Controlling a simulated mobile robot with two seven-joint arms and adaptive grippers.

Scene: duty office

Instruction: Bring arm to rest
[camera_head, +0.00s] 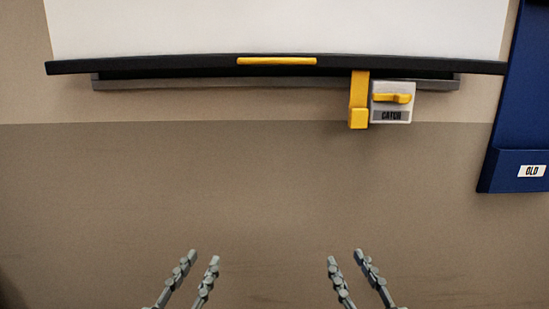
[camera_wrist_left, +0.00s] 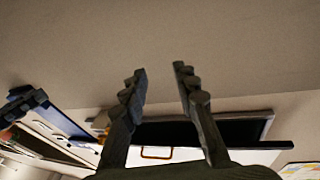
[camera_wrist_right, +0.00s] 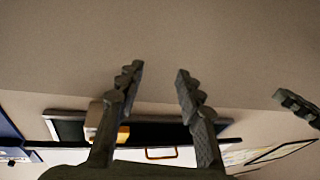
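My left gripper (camera_head: 201,262) is at the bottom of the head view, left of centre. Its two fingers stand apart with nothing between them; the left wrist view shows the same gap (camera_wrist_left: 160,72). My right gripper (camera_head: 344,258) is at the bottom, right of centre. It is also open and empty, as the right wrist view shows (camera_wrist_right: 158,72). Both grippers are in front of the bare wall and apart from everything on it.
A blue panel (camera_head: 515,110) labelled OLD is at right. The lower wall is clear.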

